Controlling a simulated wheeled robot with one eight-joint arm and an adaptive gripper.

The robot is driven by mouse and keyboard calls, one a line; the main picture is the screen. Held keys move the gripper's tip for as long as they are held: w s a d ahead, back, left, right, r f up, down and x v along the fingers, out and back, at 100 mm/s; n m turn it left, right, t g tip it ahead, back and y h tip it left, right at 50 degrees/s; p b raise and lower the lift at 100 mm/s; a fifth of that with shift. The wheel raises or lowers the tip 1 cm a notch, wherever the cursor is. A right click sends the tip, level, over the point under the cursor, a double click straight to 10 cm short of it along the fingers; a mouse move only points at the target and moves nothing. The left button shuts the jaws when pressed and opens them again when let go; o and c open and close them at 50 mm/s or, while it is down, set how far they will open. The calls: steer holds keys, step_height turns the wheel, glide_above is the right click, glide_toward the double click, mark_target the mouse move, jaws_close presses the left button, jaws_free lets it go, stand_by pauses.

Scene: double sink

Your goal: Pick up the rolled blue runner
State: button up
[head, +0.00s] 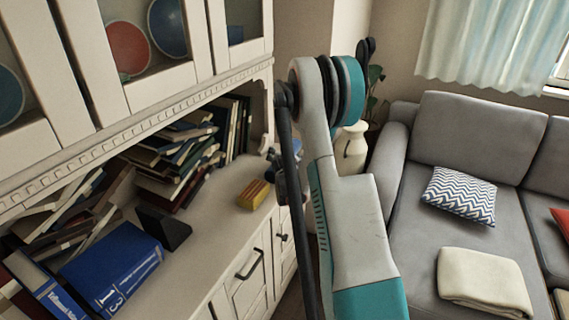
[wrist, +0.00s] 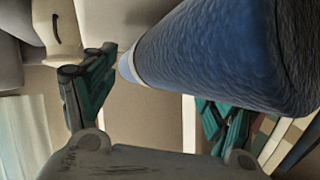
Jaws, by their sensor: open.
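The rolled blue runner (wrist: 225,50) is large and close in the wrist view, running from the upper right toward a pale band at its left end. My gripper (wrist: 155,78) is open, with one teal finger to the left of the roll and the other at lower right. The roll covers part of the right finger. The roll lies across the space in front of the fingers; I cannot tell whether either finger touches it. In the head view my arm stands in front, and the runner cannot be made out clearly.
A cream cabinet (head: 225,255) with glass doors above holds leaning books and blue binders (head: 110,268). A yellow block (head: 253,194) lies on its counter near the arm. A cream vase (head: 350,148) and a grey sofa (head: 415,235) with cushions stand to the right.

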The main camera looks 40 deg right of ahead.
steer(key=shift+r, duration=0.1)
steer(key=c, duration=1.3)
